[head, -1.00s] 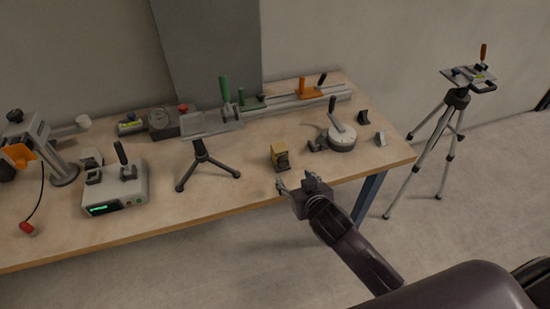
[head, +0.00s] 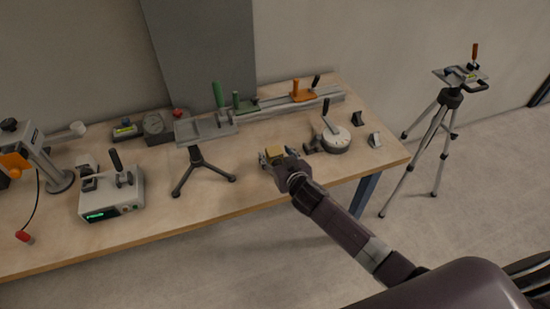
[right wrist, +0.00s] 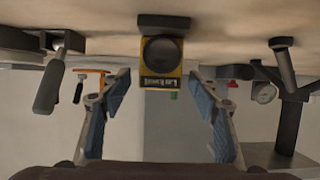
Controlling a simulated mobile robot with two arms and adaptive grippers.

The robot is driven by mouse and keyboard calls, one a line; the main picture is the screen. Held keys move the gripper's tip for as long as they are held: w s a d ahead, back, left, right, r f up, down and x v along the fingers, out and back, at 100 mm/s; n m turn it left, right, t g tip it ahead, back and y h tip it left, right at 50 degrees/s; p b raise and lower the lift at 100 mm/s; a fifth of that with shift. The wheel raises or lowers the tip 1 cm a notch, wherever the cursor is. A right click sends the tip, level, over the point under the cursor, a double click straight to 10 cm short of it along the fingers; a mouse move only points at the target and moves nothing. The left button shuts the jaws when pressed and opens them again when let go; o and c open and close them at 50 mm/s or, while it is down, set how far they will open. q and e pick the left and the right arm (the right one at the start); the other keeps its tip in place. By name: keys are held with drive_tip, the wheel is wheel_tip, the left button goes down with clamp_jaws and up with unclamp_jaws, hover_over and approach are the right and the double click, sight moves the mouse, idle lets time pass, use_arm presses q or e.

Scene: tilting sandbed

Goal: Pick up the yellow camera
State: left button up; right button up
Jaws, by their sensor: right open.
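The small yellow camera (head: 274,152) stands on the table near its front edge, partly hidden behind my right gripper (head: 276,161) in the head view. In the right wrist view, which is upside down, the yellow camera (right wrist: 148,76) shows a dark round lens and a dark base on the tabletop. My right gripper (right wrist: 160,76) is open, with one blue-padded finger on each side of the camera's line and a visible gap to it on both sides. Whether the fingertips reach alongside the camera is unclear. My left gripper is not in view.
A round white dial device (head: 338,141) with a dark lever stands right of the camera. A black tripod stand (head: 197,169) is to the left, and a rail with clamps (head: 290,102) lies behind. The table front (head: 215,209) is clear. A floor tripod (head: 440,125) stands at right.

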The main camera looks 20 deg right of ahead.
drive_tip(key=shift+w+f, duration=0.25)
drive_tip(key=shift+w, duration=0.3)
drive_tip(key=shift+s, duration=0.1)
drive_tip(key=shift+c, duration=0.2)
clamp_jaws()
drive_tip(key=shift+r, duration=0.1)
